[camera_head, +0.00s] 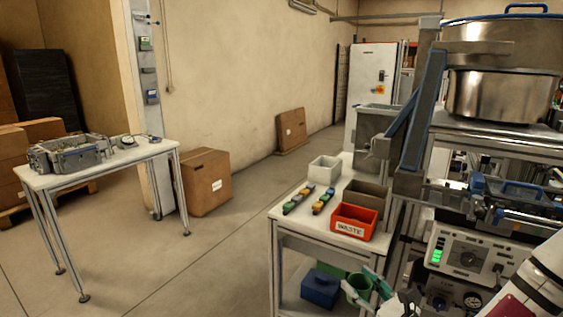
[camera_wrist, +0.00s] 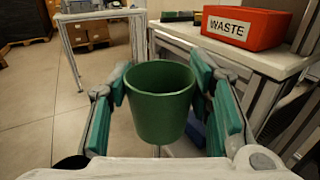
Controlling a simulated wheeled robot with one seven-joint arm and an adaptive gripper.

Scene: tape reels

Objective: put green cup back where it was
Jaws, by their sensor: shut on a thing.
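The green cup (camera_wrist: 160,105) is upright and looks empty in the wrist view, between the teal pads of my gripper (camera_wrist: 165,95). My gripper is shut on it, with one finger on each side. In the head view, the green cup (camera_head: 355,291) and my gripper (camera_head: 368,287) are low at the bottom, in front of the white workbench (camera_head: 283,214) and below its top. The cup's underside and the gripper's far side are hidden.
The workbench carries a red WASTE bin (camera_head: 354,221), a brown bin (camera_head: 367,197), a white bin (camera_head: 325,168) and small coloured parts (camera_head: 323,201). A blue box (camera_head: 320,288) sits below. Another table (camera_head: 100,165) stands left across open floor.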

